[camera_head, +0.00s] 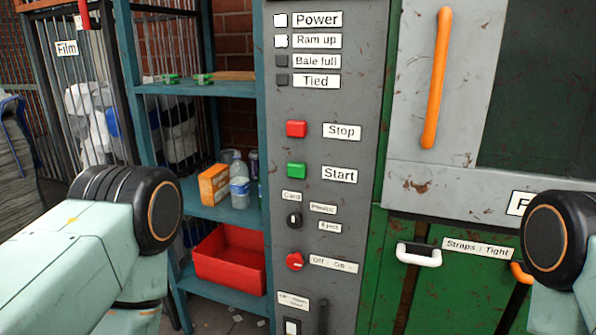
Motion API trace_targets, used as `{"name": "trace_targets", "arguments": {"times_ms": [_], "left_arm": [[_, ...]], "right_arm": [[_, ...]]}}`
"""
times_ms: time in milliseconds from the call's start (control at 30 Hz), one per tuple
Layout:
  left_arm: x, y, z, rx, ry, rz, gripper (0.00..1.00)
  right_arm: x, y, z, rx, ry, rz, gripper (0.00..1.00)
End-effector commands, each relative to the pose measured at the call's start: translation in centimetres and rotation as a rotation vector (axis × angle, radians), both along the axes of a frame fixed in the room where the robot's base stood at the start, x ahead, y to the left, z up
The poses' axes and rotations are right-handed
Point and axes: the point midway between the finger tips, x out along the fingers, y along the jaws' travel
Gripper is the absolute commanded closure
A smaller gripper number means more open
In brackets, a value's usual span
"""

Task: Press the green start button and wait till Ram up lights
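The green start button (296,170) is on the grey control panel (345,100), left of the "Start" label. The red stop button (296,129) is above it. The "Ram up" lamp (281,41) is white and looks lit, as does the "Power" lamp (280,20) above it. The "Bale full" lamp (281,61) and the "Tied" lamp (281,80) are dark. My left arm is at the lower left and my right arm at the lower right, both apart from the button in the picture. Neither gripper's fingers are visible.
Below the buttons are a black selector (294,221) and a red Off/On knob (295,261). A teal shelf (215,211) on the left holds an orange box (213,184), bottles and a red bin (230,262). An orange handle (436,78) is on the right door.

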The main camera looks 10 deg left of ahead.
Motion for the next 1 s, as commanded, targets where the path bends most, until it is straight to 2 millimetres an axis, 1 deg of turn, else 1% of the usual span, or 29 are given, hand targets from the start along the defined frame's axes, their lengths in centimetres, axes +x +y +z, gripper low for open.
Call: {"name": "trace_targets", "arguments": {"times_ms": [33, 67, 500, 1000], "left_arm": [[0.0, 0.0, 0.0, 0.0, 0.0, 0.0, 0.6], [0.0, 0.0, 0.0, 0.0, 0.0, 0.0, 0.63], [0.0, 0.0, 0.0, 0.0, 0.0, 0.0, 1.0], [0.01, 0.0, 0.0, 0.0, 0.0, 0.0, 1.0]], "right_arm": [[0.0, 0.0, 0.0, 0.0, 0.0, 0.0, 0.6], [0.0, 0.0, 0.0, 0.0, 0.0, 0.0, 0.6], [0.0, 0.0, 0.0, 0.0, 0.0, 0.0, 0.6], [0.0, 0.0, 0.0, 0.0, 0.0, 0.0, 0.6]]}}
